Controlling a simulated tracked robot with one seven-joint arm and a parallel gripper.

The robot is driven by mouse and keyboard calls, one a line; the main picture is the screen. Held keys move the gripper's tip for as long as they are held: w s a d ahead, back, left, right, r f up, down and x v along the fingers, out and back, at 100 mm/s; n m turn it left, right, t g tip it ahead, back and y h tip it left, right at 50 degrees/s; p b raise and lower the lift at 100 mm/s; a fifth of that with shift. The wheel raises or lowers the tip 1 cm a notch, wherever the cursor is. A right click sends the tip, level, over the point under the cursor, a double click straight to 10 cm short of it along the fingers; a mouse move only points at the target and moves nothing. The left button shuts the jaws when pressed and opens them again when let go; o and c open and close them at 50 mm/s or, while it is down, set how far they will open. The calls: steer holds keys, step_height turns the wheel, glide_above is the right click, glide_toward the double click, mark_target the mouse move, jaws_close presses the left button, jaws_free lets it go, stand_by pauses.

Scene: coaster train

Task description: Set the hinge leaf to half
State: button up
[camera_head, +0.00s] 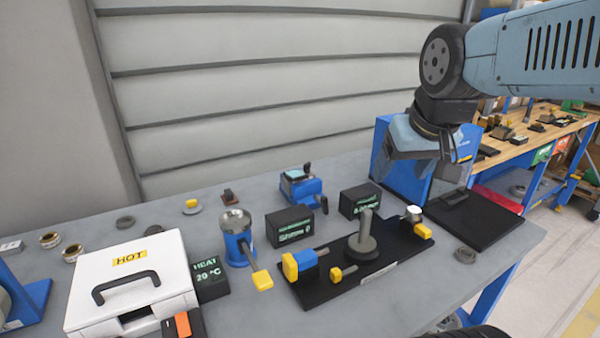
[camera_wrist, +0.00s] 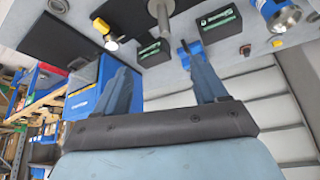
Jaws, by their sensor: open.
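No part is clearly recognisable as the hinge leaf. A flat dark plate (camera_head: 480,218) lies in front of an upright blue box (camera_head: 398,170) at the right end of the bench, but I cannot tell whether it is hinged. The blue box also shows at the left in the wrist view (camera_wrist: 88,100). My gripper (camera_head: 453,158) hangs in front of the blue box, above the bench. In the wrist view its two fingers (camera_wrist: 158,58) stand apart with nothing held between them.
A black fixture board (camera_head: 400,262) with a grey post and yellow-handled parts lies left of the plate. Two black display boxes (camera_head: 290,228) stand behind it. A blue cup device (camera_head: 236,245) and a white HOT case (camera_head: 130,280) stand further left. The front right bench edge is mostly clear.

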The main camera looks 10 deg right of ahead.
steer(key=shift+o, duration=0.8)
steer(key=w+a+n, duration=0.1)
steer(key=w+a, duration=0.1)
steer(key=w, duration=0.4)
steer(key=w+a+n, duration=0.1)
steer(key=w+a, duration=0.1)
steer(key=w, duration=0.5)
steer(key=shift+a+g+y, duration=0.25)
steer(key=shift+g+y, duration=0.15)
steer(key=n, duration=0.2)
glide_above(300, 176)
steer(key=s+d, duration=0.3)
steer(key=s, duration=0.2)
step_height(300, 176, down, 6)
steer(key=shift+g+y, duration=0.3)
steer(key=shift+g, duration=0.1)
steer(key=x, duration=1.3)
steer(key=shift+w+a, duration=0.3)
steer(key=shift+w, duration=0.15)
steer(key=shift+c, duration=0.2)
steer(key=shift+d, duration=0.1)
steer(key=c, duration=1.4)
steer(key=shift+a, duration=0.2)
